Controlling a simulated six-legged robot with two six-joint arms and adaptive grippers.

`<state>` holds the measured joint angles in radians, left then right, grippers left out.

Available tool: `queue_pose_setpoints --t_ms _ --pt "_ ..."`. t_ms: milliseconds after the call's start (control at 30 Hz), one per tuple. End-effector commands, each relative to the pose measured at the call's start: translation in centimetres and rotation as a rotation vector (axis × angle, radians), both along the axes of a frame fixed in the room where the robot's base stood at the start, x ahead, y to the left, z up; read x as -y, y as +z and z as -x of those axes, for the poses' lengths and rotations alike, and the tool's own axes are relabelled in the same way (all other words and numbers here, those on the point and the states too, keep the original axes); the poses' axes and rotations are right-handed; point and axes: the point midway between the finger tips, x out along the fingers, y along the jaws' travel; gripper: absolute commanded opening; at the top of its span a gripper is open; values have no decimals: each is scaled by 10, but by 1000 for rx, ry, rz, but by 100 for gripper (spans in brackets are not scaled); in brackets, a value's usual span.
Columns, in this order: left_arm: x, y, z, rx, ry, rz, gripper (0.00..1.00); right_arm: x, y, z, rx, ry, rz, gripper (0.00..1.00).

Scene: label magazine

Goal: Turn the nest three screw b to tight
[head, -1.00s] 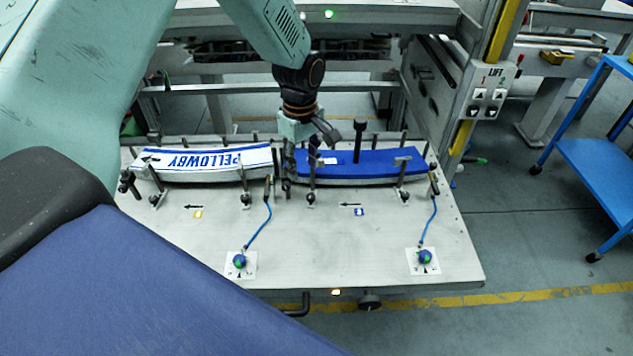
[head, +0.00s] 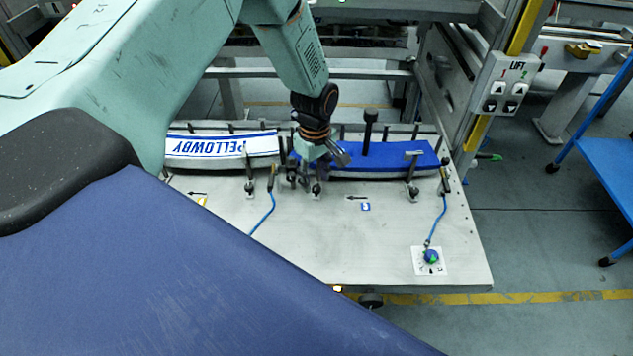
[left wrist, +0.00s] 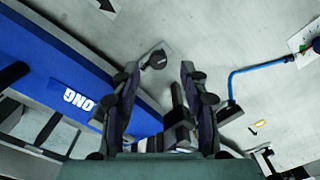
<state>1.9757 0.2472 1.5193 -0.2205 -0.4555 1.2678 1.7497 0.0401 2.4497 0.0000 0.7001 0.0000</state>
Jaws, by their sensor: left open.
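Two label nests stand side by side on a pale fixture plate (head: 320,235). The left nest holds a white label (head: 205,145) reading PELLOWBY. The right nest holds a blue label (head: 390,158). Small dark screw knobs stand along the front, including one (head: 316,189) at the right nest's left end and one (head: 412,192) at its right end. My left gripper (head: 306,178) is low over the right nest's left end, by the first knob. In the left wrist view the gripper (left wrist: 159,72) is open, and a dark knob (left wrist: 154,60) shows between its fingertips, apart from both. I see no screw numbering.
A blue cable (head: 437,222) runs to a blue-green dial (head: 431,256) on the plate's right. A black post (head: 368,133) rises beside the blue label. A LIFT control box (head: 507,85) and a blue cart (head: 610,165) stand at right. The plate's front middle is clear.

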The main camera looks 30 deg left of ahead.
Motion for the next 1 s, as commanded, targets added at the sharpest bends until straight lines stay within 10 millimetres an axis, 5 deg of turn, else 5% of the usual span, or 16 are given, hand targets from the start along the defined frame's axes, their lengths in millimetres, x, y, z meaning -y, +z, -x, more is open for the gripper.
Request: queue_pose_setpoints --t_ms 200,567,1000 --pt "1 -22 -3 0 -2 -1 45 0 -2 0 -1 0 0 0" --pt "0 -25 -4 0 -1 0 44 0 -2 0 0 0 0 0" --pt "1 -25 -4 1 -1 -1 6 0 -2 0 0 0 0 0"
